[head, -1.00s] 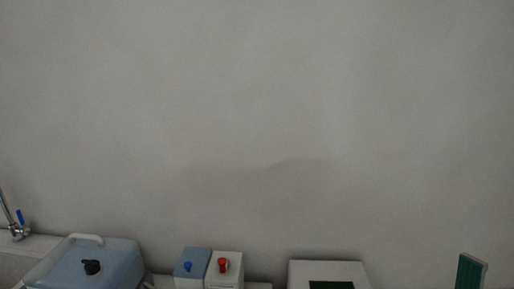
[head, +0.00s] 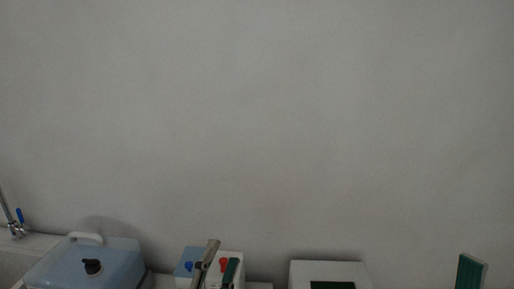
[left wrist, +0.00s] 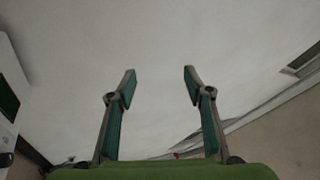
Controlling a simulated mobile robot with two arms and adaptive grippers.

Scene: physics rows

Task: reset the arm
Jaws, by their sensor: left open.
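My left gripper (head: 218,266) shows at the bottom of the head view, in front of a blue box and a white box. In the left wrist view its two fingers (left wrist: 160,82) stand well apart with green inner pads. The rest of the left arm is below the head view. My right gripper is not in view.
A blue container with a black cap (head: 88,267) stands at the lower left beside a tap (head: 16,226). A white device (head: 328,268) with a dark screen and a green upright piece (head: 470,271) stand to the right. The wall above is bare.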

